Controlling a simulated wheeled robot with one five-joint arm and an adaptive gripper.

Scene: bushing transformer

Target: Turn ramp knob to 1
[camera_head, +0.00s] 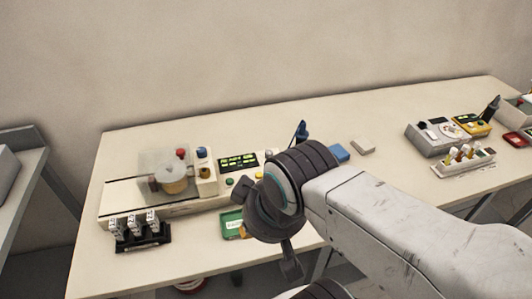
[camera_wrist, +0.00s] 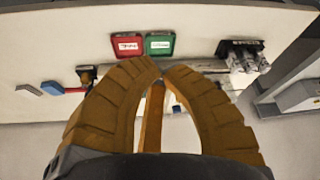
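The bench device (camera_head: 185,205) stands on the left of the table in the head view. Its black panel (camera_head: 238,161) shows lit green-yellow readouts, and small coloured knobs or buttons, such as a green one (camera_head: 229,181), sit near it. I cannot tell which is the ramp knob or read any setting; my arm hides the device's right end. In the wrist view my gripper (camera_wrist: 161,74) has its two ribbed, curved brown fingers brought together at the tips. I see nothing held between the tips. The device shows only in part behind the fingers.
A green tray (camera_wrist: 160,43) and a red tray (camera_wrist: 128,45) lie on the table near the device. A black rack (camera_head: 143,237) stands at the front left. A grey and yellow instrument (camera_head: 440,138) and a vial rack (camera_head: 464,161) stand on the right.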

